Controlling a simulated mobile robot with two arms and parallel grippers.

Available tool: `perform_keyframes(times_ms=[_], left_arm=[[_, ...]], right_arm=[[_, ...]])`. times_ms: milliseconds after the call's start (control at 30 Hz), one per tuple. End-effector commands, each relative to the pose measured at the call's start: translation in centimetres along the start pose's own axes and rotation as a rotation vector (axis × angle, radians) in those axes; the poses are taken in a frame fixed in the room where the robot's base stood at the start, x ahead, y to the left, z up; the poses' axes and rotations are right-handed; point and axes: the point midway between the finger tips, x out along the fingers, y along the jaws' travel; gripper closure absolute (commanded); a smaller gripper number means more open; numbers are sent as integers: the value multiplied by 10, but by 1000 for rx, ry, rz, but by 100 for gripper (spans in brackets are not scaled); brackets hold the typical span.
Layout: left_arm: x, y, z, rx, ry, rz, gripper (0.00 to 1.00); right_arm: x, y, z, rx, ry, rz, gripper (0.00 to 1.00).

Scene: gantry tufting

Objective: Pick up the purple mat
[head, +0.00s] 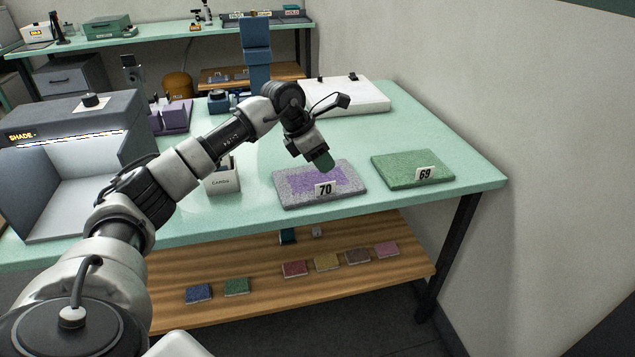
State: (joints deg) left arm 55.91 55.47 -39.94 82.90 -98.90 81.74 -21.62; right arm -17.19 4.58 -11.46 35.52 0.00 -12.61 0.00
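The purple mat (291,190) lies flat on the mint-green table, with a grey speckled border, a purple middle and a white card reading 70 at its front edge. My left gripper (322,160) points down over the mat's back part, seemingly just above it. A dark green piece shows at its tip; I cannot tell whether this is the fingers or something held, nor whether the gripper is open. The gripper hides a bit of the mat's back edge. My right gripper is not in view.
A green mat (405,168) with a card reading 69 lies to the right. A white box of cards (222,182) stands left, a white slab (350,97) behind. A grey light booth (75,130) fills the left. Small coloured samples lie on the wooden shelf (265,293) below.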

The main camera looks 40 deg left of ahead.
Motion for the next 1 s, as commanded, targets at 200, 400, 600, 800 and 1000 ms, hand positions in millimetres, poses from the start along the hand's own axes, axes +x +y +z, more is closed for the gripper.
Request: perform_keyframes(times_ms=[200, 400, 600, 800, 1000], left_arm=[[-10, 21, -20, -12, 111, 55, 66], [22, 22, -23, -12, 109, 52, 66], [38, 22, -24, -11, 106, 53, 66], [65, 19, -28, -12, 108, 50, 66], [86, 21, -31, -12, 105, 52, 66]], right_arm=[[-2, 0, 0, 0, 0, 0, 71], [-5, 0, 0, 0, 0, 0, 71], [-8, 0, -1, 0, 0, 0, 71], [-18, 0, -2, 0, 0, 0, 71], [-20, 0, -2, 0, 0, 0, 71]])
